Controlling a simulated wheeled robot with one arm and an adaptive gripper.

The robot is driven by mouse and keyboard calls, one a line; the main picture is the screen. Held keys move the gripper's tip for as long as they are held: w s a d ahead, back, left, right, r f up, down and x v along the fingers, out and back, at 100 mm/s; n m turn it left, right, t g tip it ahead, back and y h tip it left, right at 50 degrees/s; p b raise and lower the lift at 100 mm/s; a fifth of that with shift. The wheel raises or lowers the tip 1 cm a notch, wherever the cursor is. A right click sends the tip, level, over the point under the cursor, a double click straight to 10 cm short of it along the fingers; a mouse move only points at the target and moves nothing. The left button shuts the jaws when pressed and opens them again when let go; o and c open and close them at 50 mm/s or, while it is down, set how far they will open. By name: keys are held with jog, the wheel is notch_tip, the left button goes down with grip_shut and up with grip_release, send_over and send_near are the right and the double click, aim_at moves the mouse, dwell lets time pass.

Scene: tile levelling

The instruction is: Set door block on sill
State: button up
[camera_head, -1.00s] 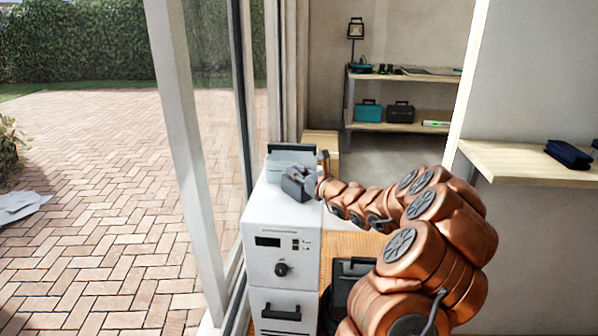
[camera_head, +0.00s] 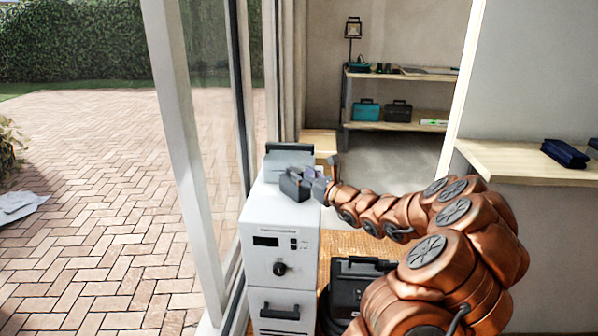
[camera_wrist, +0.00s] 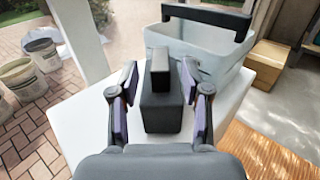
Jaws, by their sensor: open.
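The dark grey door block (camera_wrist: 162,108), with a smaller raised part on top, stands on the white cabinet (camera_head: 281,222). In the head view the block (camera_head: 294,184) is at the cabinet's top, near the glass door. My gripper (camera_wrist: 160,95) is open, with one purple-padded finger on each side of the block. The fingers look apart from its sides. In the head view my gripper (camera_head: 316,184) reaches the block from the right. The sill by the door frame (camera_head: 190,170) is mostly hidden behind the cabinet.
A pale bin with a black handle (camera_wrist: 207,42) stands just beyond the block. Several buckets (camera_wrist: 22,78) stand outside on the brick paving at left. A black case (camera_head: 352,292) sits right of the cabinet. A wooden counter (camera_head: 520,165) is at right.

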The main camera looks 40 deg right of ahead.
jog(key=s, duration=0.7)
jog(key=shift+s+d, duration=0.3)
jog(key=shift+a, duration=0.1)
